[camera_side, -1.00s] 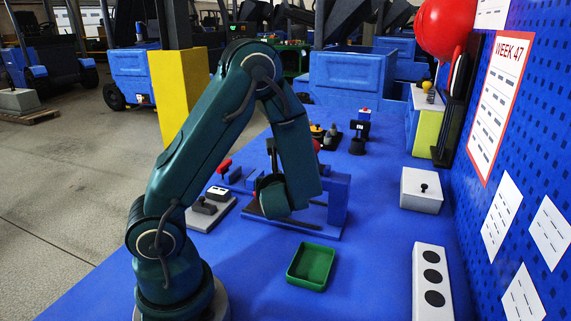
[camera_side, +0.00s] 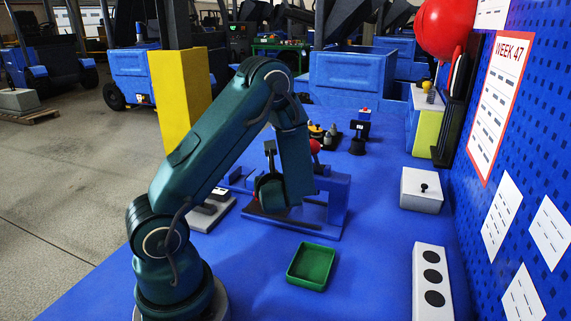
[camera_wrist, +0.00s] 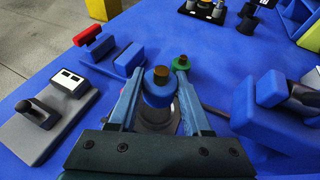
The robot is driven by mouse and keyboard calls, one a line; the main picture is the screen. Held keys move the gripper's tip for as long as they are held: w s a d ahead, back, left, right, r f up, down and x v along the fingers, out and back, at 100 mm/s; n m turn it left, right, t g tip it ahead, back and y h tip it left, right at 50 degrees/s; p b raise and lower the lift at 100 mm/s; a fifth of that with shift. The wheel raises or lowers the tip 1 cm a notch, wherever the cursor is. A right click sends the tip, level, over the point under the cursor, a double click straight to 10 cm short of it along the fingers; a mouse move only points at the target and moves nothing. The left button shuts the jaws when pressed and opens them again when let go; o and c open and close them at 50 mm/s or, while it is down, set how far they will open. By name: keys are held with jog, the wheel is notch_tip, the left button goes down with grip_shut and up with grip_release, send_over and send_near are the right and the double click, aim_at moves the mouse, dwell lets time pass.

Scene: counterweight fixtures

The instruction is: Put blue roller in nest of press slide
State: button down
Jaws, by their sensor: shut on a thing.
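My gripper (camera_wrist: 160,92) is shut on the blue roller (camera_wrist: 150,94), which has a copper-coloured end and shows between the two fingers in the wrist view. A pale metallic round part shows below the roller, nearer the palm. In the side view my gripper (camera_side: 269,192) hangs over a blue fixture (camera_side: 339,200) with an upright block and dark rails, probably the press slide. The roller is not clear there. The nest is hidden or cannot be made out, and I cannot tell whether the roller touches the fixture.
A green-topped knob (camera_wrist: 181,62) stands just beyond the right finger. A switch box (camera_wrist: 70,82) and a red-handled part (camera_wrist: 88,36) are at left. A blue block (camera_wrist: 262,105) is at right. An empty green tray (camera_side: 311,266) stands in front, with bare blue tabletop around it.

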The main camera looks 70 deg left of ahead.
jog(key=shift+f, duration=1.45)
jog(key=shift+f, duration=0.6)
jog(key=shift+c, duration=1.7)
grip_release()
jog(key=shift+d+r, duration=0.15)
jog(key=shift+r, duration=0.6)
jog(key=v, duration=1.1)
jog(key=shift+d, duration=0.3)
jog(key=shift+s+r, duration=0.15)
